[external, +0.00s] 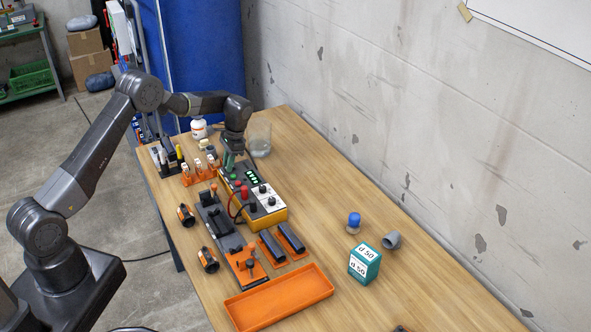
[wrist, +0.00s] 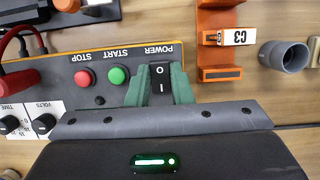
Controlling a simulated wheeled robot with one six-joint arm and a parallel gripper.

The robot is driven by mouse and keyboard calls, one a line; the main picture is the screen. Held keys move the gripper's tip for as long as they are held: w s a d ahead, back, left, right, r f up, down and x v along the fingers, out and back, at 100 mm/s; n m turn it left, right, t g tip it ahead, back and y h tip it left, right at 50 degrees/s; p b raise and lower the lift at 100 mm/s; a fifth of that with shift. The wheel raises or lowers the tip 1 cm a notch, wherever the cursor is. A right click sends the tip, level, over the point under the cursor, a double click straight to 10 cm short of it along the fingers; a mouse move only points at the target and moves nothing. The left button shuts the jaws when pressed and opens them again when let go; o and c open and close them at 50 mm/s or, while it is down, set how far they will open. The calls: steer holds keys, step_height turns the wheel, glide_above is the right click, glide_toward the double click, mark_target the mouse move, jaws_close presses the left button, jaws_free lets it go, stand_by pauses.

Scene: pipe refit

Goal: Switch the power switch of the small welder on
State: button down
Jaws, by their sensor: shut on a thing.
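The small welder (external: 278,214) is a yellow box with a dark grey and white top panel, in the middle of the table. In the wrist view its panel (wrist: 60,69) appears upside down, with a red STOP button (wrist: 85,78), a green START button (wrist: 118,75) and the POWER label. The black power switch (wrist: 160,88) is a rocker with white marks. My gripper (wrist: 159,77) has its green fingers closed on either side of this switch. In the external view my gripper (external: 229,161) points down at the welder's far end.
An orange holder (wrist: 220,40) with a numbered tag and a grey pipe fitting (wrist: 283,56) lie near the switch. A glass jar (external: 260,138) stands behind the gripper. An orange tray (external: 280,298) and a teal box (external: 365,262) are nearer the front.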

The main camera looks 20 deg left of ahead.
steer(key=c, duration=1.3)
jaws_free()
steer(key=shift+r, duration=0.1)
steer(key=b+v, duration=0.2)
steer(key=v, duration=1.1)
steer(key=shift+w+r, duration=0.1)
steer(key=shift+r, duration=0.25)
steer(key=p+x, duration=0.2)
steer(key=x, duration=1.2)
